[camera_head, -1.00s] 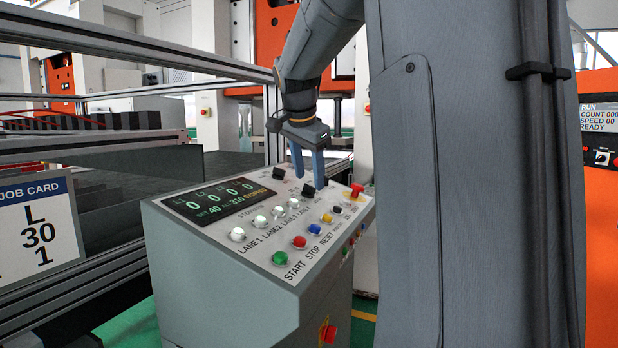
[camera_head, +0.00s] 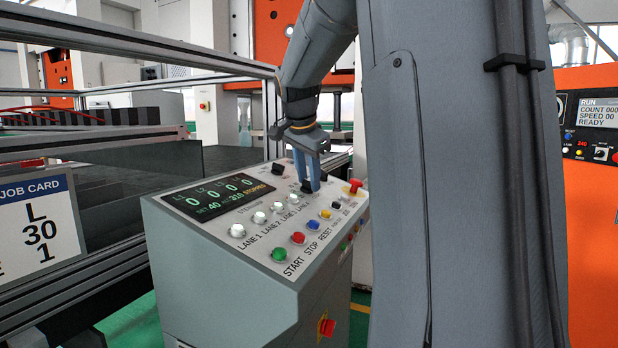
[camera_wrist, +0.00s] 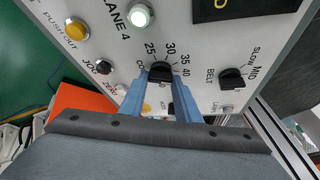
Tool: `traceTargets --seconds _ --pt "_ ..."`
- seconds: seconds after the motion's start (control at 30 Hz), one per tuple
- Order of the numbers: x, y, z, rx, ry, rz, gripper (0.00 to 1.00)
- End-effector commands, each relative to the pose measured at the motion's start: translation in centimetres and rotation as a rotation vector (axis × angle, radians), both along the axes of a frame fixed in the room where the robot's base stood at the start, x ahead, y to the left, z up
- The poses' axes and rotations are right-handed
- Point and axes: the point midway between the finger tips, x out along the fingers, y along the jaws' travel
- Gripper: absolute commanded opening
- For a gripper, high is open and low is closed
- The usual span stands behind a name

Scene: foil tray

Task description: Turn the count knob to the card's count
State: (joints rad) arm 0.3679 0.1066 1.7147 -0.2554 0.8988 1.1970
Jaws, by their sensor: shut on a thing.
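The dark count knob (camera_wrist: 160,72) is on the grey sloping panel, with 25, 30, 35 and 40 marked around it. My gripper (camera_wrist: 160,84) points down at the panel, its blue fingers on either side of the knob and shut on it. In the head view my gripper (camera_head: 307,184) hides most of the knob. I cannot tell which mark its pointer faces. The job card (camera_head: 38,225) at the left shows L, 30 and 1. The panel display (camera_head: 220,196) shows several zeros, SET 40 and STOPPED.
The belt knob (camera_wrist: 232,79) is beside the count knob. White lane buttons (camera_head: 260,217), coloured buttons (camera_head: 298,238) and a red emergency stop (camera_head: 353,187) are close by. A metal frame rail (camera_head: 140,52) runs behind. An orange machine (camera_head: 590,220) stands at the right.

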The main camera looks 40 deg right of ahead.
Motion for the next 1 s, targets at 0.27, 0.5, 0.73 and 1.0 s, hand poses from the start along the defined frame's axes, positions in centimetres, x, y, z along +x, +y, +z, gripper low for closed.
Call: traceTargets --seconds 0.27,0.5,0.73,1.0 --pt "-0.17 -0.08 -0.03 -0.029 -0.017 0.102 0.07" --pt "-0.36 -0.17 -0.07 -0.079 -0.047 0.290 0.07" --pt "-0.50 -0.30 -0.14 -0.131 -0.080 0.496 0.07" --pt "-0.54 -0.51 -0.33 -0.194 -0.121 0.737 0.07"
